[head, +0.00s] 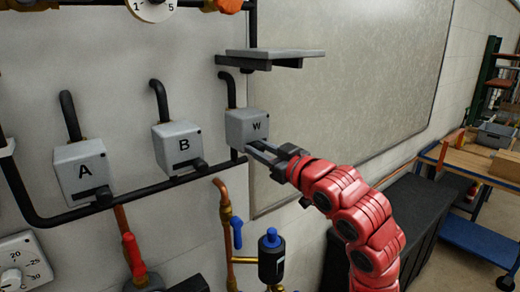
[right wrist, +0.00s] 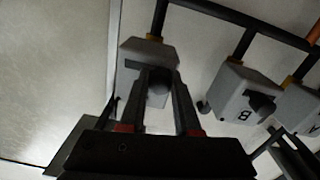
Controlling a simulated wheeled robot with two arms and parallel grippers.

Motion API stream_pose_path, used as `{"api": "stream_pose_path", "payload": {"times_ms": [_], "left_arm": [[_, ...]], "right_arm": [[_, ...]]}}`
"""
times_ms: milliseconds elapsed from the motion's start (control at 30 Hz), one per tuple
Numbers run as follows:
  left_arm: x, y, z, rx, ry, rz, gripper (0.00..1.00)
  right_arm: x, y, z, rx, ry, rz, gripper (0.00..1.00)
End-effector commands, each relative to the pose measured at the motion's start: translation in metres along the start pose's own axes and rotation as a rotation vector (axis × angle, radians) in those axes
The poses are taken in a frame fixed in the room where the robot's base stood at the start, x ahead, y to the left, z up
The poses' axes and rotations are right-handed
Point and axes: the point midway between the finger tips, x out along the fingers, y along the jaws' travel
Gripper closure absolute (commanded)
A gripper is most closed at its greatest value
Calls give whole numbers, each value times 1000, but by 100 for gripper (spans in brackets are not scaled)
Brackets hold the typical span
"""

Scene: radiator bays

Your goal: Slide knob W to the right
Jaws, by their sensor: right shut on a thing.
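Box W (head: 246,127) is a grey wall box with the letter W, the rightmost of three lettered boxes. My right gripper (head: 258,149) reaches it from the lower right, with its fingertips at the lower front of the box, and is shut on knob W. The fingers largely hide the knob in the head view. My left gripper is in neither view.
Boxes A (head: 83,172) and B (head: 178,147) hang to the left on black pipes. A grey shelf (head: 275,55) juts out above box W. Below are a copper pipe (head: 225,205) with a blue lever and a black cylinder (head: 270,262). A bare panel (head: 360,70) lies right.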

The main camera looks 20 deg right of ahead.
Motion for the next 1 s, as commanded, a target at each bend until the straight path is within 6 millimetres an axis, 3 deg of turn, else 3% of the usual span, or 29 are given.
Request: {"api": "stream_pose_path", "payload": {"times_ms": [767, 1000], "left_arm": [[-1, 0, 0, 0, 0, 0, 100], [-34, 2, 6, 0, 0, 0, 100]], "right_arm": [[0, 0, 1, 0, -1, 0, 100], [0, 26, 11, 5, 2, 7, 100]]}}
